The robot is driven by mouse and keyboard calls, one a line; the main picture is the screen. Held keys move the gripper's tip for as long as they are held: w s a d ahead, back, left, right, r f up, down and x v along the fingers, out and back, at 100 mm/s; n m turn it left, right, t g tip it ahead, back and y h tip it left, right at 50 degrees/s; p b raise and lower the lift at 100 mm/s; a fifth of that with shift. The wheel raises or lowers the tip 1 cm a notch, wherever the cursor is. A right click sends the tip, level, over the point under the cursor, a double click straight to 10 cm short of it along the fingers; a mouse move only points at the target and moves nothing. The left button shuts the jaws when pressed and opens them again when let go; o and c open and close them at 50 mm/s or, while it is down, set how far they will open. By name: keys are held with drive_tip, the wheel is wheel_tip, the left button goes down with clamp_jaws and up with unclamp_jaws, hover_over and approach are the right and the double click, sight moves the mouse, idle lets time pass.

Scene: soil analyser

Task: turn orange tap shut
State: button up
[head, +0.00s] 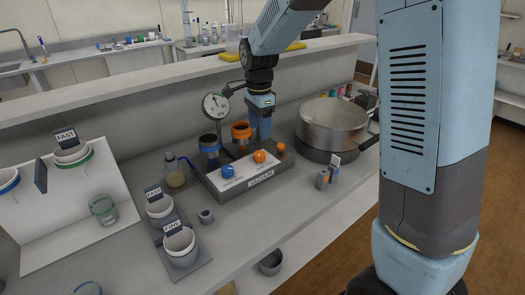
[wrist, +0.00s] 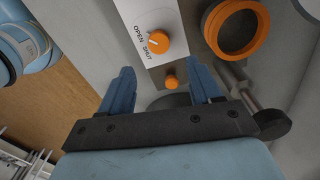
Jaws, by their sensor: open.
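The orange tap (head: 260,156) is on the white-topped vacuum block (head: 267,183), right of a blue tap (head: 227,170). In the wrist view the orange tap (wrist: 155,42) has a pale mark and sits beside the printed words OPEN and SHUT; I cannot tell which word the mark points to. My gripper (wrist: 164,70) is open and empty, its two blue fingers apart. In the head view my gripper (head: 264,128) points down behind the block, beside the orange funnel ring. The tap lies beyond the fingertips in the wrist view, apart from them.
An orange funnel (head: 241,132), a blue funnel (head: 209,143) and a dial gauge (head: 215,105) stand close by. A smaller orange knob (head: 281,147) is at the block's right end. A large metal pot (head: 333,122) stands right. Labelled cups (head: 160,207) stand front left.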

sight(260, 153)
wheel_tip(260, 153, down, 10)
drive_tip(key=shift+r, duration=0.25)
idle(0.3)
drive_tip(key=shift+r, duration=0.1)
drive_tip(key=c, duration=1)
drive_tip(key=shift+d, duration=0.25)
drive_tip(key=shift+c, duration=0.2)
drive_tip(key=shift+a, duration=0.15)
